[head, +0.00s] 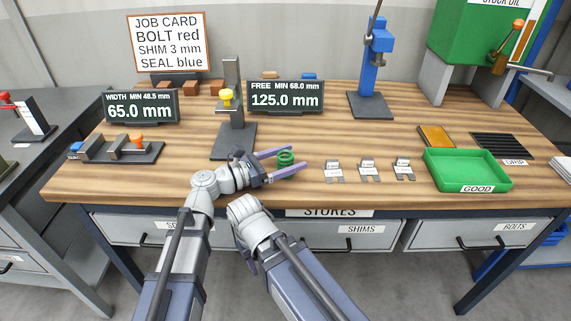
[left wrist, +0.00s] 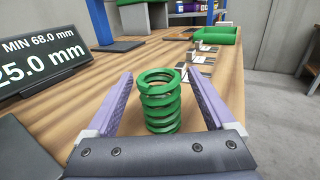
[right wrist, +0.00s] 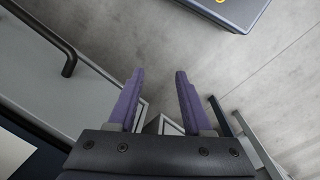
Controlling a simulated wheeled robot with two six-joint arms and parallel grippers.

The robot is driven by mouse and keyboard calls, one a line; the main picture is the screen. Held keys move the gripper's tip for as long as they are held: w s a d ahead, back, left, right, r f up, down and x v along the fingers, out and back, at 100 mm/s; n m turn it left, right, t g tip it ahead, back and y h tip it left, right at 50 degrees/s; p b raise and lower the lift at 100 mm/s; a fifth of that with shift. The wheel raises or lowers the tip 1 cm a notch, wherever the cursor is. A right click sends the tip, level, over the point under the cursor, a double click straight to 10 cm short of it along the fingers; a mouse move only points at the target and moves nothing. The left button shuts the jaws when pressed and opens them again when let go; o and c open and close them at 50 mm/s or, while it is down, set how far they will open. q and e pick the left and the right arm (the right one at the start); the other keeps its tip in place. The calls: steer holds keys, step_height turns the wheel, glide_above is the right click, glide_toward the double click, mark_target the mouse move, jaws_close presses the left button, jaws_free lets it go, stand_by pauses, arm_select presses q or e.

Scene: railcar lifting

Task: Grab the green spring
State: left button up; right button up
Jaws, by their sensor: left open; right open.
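The green spring (head: 285,163) stands upright on the wooden bench near its front edge. My left gripper (head: 283,163) is open, with one purple finger on either side of the spring. In the left wrist view the spring (left wrist: 160,102) stands between the two fingers (left wrist: 159,95), with a visible gap on each side. My right gripper (right wrist: 158,95) is open and empty in the right wrist view, over the floor in front of the drawers.
Several small metal shims on stands (head: 368,170) stand right of the spring, then a green GOOD tray (head: 468,186). A gauge post with a yellow knob (head: 227,97) is behind my left wrist. A 125.0 mm display (head: 285,97) stands farther back. Drawers (head: 345,232) line the bench front.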

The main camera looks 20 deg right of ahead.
arm_select(q)
steer(key=shift+x, duration=1.1)
steer(key=shift+a, duration=0.1)
jaws_close()
